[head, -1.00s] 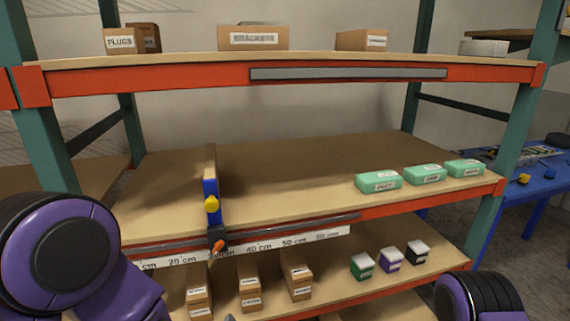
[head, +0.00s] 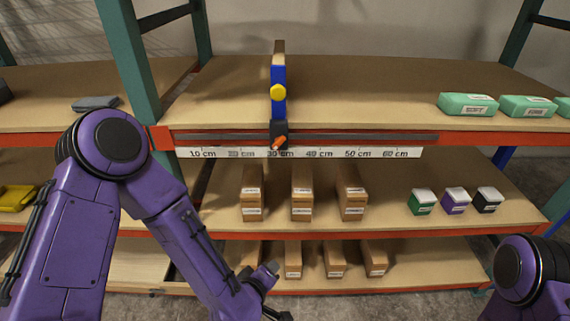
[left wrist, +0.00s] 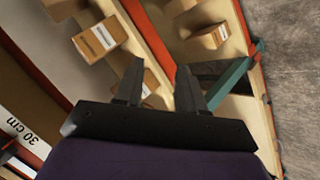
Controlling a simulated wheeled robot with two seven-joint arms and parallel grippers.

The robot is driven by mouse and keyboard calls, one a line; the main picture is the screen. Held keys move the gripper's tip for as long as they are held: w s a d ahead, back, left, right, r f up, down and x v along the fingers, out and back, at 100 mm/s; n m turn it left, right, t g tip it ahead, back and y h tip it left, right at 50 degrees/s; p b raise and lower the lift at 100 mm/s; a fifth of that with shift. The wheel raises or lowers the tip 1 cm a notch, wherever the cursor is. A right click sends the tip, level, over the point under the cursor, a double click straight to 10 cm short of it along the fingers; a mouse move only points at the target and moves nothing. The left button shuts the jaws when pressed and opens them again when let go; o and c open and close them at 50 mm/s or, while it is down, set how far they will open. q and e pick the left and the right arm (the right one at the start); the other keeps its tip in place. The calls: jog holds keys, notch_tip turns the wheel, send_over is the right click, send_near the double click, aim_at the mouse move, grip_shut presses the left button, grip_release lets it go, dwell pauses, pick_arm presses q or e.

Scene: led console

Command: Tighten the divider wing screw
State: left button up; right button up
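The orange wing screw (head: 280,142) is on the clamp's front and looks tilted. My left gripper (head: 275,291) is low in the head view, well below the screw and apart from it. In the left wrist view its two fingers (left wrist: 160,82) are spread with nothing held between them. My right gripper is out of view.
A ruler strip (head: 340,153) runs along the shelf edge; its 30 cm label also shows in the left wrist view (left wrist: 20,130). Cardboard boxes (head: 301,190) stand on the shelf below. Green packs (head: 468,105) lie on the right. A green post (head: 137,65) rises left of the divider.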

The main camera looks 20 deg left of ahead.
aim_at(279, 144)
pick_arm(q)
jog(key=w+d+r+n+t+b, duration=0.2)
jog(key=w+d+r+n+t, duration=0.3)
jog(key=r, duration=0.4)
notch_tip(279, 144, up, 17)
jog(key=n+t+y+b, duration=0.2)
jog(key=n+t, duration=0.1)
jog(key=n, duration=0.6)
jog(key=w+a+n+y, duration=0.1)
jog(key=w+a+n, duration=0.1)
jog(key=w, duration=0.1)
jog(key=w+a+n+y+p, duration=0.1)
jog(key=w+a+n, duration=0.1)
jog(key=w, duration=0.1)
jog(key=w+a+r+n+y+p, duration=0.1)
jog(key=w+n, duration=0.1)
jog(key=w, duration=0.1)
jog(key=shift+w+a+r, duration=0.1)
jog(key=shift+w+a, duration=0.25)
jog(key=shift+a, duration=0.05)
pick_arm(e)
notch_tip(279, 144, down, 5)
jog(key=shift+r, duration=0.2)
pick_arm(q)
grip_shut()
